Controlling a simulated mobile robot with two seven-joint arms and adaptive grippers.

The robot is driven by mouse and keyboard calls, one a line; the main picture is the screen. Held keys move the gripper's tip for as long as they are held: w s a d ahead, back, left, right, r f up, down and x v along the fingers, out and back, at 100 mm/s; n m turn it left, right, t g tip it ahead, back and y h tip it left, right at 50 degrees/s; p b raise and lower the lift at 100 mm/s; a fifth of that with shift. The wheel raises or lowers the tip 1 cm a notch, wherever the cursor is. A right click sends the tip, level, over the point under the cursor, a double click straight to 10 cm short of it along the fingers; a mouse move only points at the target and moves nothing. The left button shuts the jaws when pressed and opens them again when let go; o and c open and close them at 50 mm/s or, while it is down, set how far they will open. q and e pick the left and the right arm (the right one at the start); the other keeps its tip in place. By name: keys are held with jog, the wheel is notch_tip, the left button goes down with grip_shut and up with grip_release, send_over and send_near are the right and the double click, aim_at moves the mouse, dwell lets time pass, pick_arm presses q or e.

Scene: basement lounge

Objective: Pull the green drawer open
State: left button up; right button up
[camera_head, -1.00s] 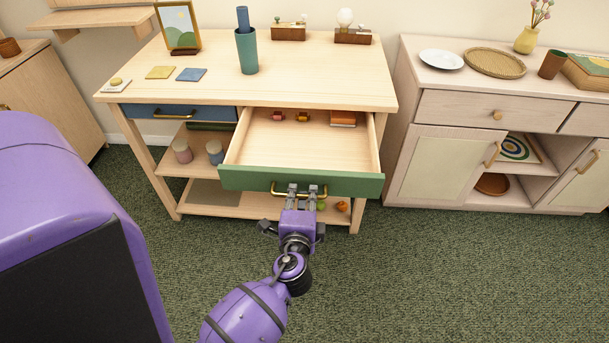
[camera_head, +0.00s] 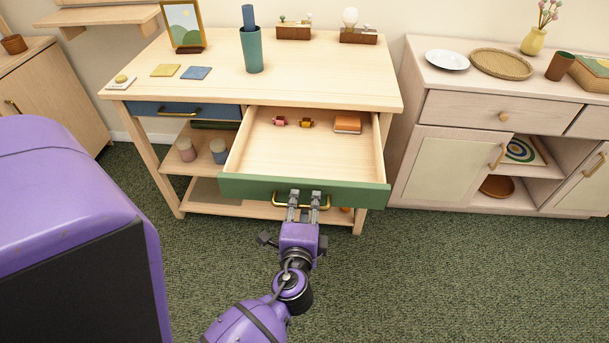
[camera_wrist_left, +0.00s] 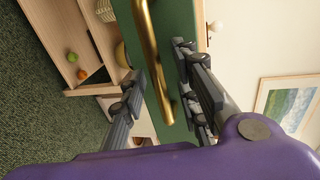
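The green drawer (camera_head: 240,187) in the wooden desk stands well out, its inside showing. Its brass handle (camera_head: 277,203) runs across the green front. My left gripper (camera_head: 304,197) is at this handle, with finger parts over its middle. The exact contact is partly hidden. Inside the drawer lie a pink item (camera_head: 280,121), a yellow item (camera_head: 306,123) and an orange box (camera_head: 347,122). My right gripper is not in view.
A shut blue drawer (camera_head: 150,109) is left of the green one. The desk top (camera_head: 315,75) holds a teal cup (camera_head: 251,52), a picture frame (camera_head: 183,25) and small items. A pale cabinet (camera_head: 445,165) stands at the right. The green carpet (camera_head: 450,280) in front is clear.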

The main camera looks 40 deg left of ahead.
pick_arm(q)
jog(key=shift+s, duration=0.1)
jog(key=v, duration=0.7)
jog(key=shift+s+d, duration=0.1)
jog(key=shift+d, duration=0.1)
dwell(0.4)
